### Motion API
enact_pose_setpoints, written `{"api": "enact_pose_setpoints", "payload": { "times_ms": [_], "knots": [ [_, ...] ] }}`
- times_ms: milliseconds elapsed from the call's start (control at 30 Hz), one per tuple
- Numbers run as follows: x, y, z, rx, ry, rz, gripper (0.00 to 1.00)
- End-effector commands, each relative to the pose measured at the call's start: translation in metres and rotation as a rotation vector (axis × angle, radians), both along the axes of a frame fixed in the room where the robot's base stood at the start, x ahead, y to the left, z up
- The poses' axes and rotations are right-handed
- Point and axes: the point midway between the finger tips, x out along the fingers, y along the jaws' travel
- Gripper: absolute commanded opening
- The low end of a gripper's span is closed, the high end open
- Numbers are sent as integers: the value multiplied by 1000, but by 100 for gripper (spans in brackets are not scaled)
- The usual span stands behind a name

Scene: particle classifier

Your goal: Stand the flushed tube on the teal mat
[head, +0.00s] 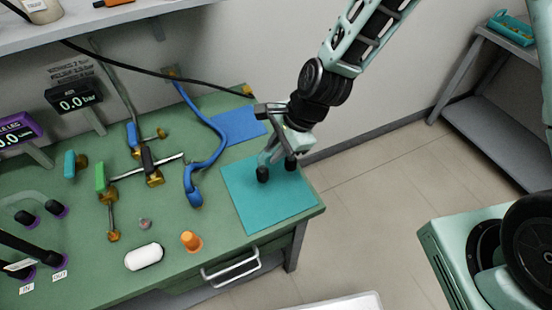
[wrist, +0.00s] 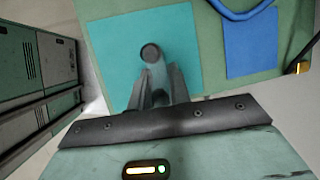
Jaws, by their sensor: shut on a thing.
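The teal mat (head: 268,212) lies flat on the right end of the green bench, and it fills much of the wrist view (wrist: 182,40). My gripper (head: 277,168) is over the back part of the mat, fingers pointing down. In the wrist view my gripper (wrist: 156,78) is shut on a small grey round-ended thing (wrist: 151,53), apparently the tube, seen nearly end-on.
A blue mat (head: 237,125) and a blue hose (head: 212,150) lie behind and left of the teal mat. An orange cone-like piece (head: 191,241) and a white capsule-shaped piece (head: 143,257) stand nearer the front edge. The front of the teal mat is clear.

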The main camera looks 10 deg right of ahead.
Motion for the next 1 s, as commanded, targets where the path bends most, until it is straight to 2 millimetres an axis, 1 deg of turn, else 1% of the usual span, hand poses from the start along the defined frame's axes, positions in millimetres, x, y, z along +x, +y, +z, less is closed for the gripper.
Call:
{"api": "enact_pose_setpoints", "payload": {
  "times_ms": [200, 300, 600, 733, 767, 800, 833, 1000],
  "knots": [
    [-1, 0, -29, 0, 5, -1, 0],
    [-1, 0, -37, -1, 3, -1, 0],
    [0, 0, -40, 0, 0, 0, 0],
    [0, 0, -44, 0, 1, -1, 0],
    [0, 0, -43, 0, 1, -1, 28],
    [0, 0, -42, 0, 1, -1, 39],
    [0, 0, -42, 0, 1, -1, 41],
    [-1, 0, -42, 0, 1, -1, 41]
  ]
}}
